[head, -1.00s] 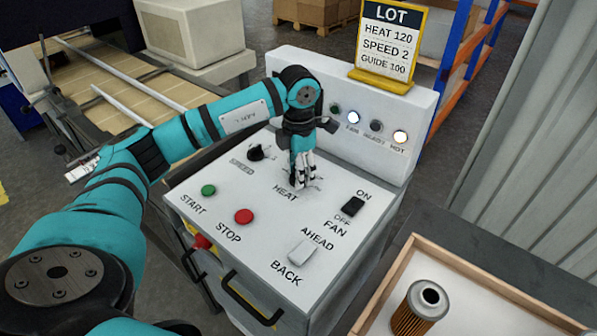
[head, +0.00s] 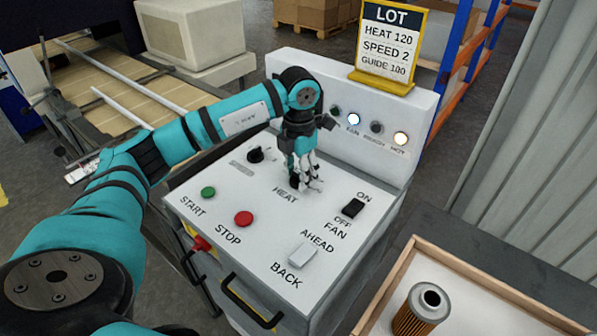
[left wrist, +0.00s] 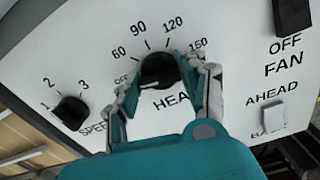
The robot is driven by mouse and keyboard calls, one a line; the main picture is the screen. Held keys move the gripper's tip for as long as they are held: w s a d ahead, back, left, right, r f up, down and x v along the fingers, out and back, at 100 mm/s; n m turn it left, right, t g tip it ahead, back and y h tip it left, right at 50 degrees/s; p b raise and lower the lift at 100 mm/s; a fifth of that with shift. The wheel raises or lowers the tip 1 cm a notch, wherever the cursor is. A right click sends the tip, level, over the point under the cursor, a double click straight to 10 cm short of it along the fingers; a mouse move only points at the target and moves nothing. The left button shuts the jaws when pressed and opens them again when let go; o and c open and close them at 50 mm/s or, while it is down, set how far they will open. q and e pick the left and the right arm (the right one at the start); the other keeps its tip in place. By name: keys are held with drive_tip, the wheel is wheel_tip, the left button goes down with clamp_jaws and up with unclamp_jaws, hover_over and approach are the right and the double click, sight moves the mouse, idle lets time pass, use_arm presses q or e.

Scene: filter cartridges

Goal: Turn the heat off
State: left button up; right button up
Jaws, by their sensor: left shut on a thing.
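The black HEAT knob (head: 294,183) is on the sloped white panel, partly hidden by my left gripper (head: 304,178). In the left wrist view, the HEAT knob (left wrist: 158,70) sits between the two fingers of my left gripper (left wrist: 165,88), which is shut on it. The scale around it reads 60, 90, 120 and 150, with a small OFF label at its left. A pale mark on the knob's lower left lies towards the OFF side. My right gripper is not in view.
The black SPEED knob (head: 256,154), green START button (head: 208,191), red STOP button (head: 243,218), FAN switch (head: 353,207) and AHEAD/BACK switch (head: 302,255) surround it. The FAN lamp (head: 353,119) and HOT lamp (head: 400,138) are lit. A filter cartridge (head: 422,308) stands in a tray.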

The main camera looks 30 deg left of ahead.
use_arm(q)
drive_tip(key=o, duration=1.2)
drive_tip(key=shift+r, duration=0.1)
wheel_tip(320, 180, up, 12)
drive_tip(key=shift+f, duration=0.1)
